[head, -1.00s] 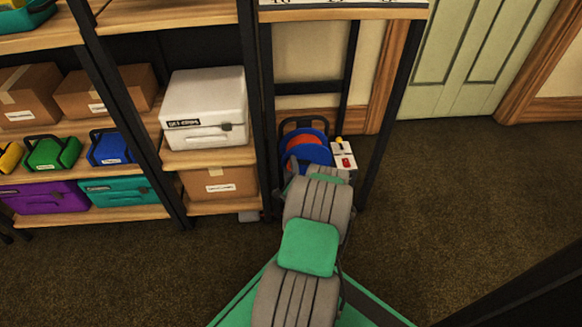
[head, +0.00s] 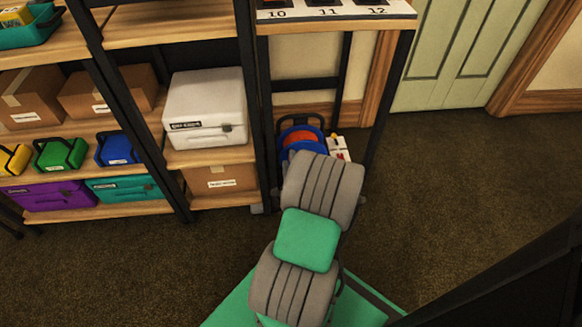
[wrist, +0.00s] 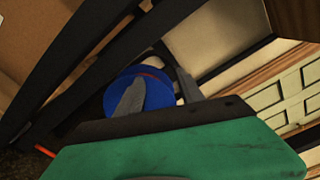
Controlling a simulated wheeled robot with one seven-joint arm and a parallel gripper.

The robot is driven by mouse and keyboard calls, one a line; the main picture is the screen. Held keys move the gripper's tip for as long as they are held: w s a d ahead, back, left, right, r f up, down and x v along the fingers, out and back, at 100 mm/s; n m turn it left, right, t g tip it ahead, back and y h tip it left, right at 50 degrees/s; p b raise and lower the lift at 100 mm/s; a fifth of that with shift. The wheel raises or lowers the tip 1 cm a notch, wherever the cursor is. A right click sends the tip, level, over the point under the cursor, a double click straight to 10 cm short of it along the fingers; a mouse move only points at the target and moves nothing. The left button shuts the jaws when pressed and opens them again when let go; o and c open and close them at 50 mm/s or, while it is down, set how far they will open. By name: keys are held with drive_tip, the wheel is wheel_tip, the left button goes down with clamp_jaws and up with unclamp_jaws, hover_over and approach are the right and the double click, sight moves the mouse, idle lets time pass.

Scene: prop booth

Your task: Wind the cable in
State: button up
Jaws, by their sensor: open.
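The blue cable reel (head: 290,150) with an orange-red middle stands on the floor under the shelf, in a dark frame. My arm hides its lower part in the head view. In the wrist view the blue reel (wrist: 157,97) shows beyond my gripper (wrist: 160,76). My gripper is open. One grey finger overlaps the reel's face and the other is at its right; I cannot tell whether either touches it. My gripper is hidden behind my arm in the head view. I cannot make out a crank or a loose cable clearly.
A white box with red and yellow parts (head: 339,148) stands right of the reel. Black shelf posts (head: 386,95) flank this space, with a shelf marked 10, 11, 12 above. A white case (head: 205,95) sits on the left shelf. The carpet (head: 440,170) at right is clear.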

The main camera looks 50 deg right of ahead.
drive_tip(key=s+a+r+p, duration=0.2)
drive_tip(key=s+a+p, duration=0.2)
drive_tip(key=p, duration=0.6)
drive_tip(key=shift+r+p, duration=0.3)
drive_tip(key=shift+p, duration=0.05)
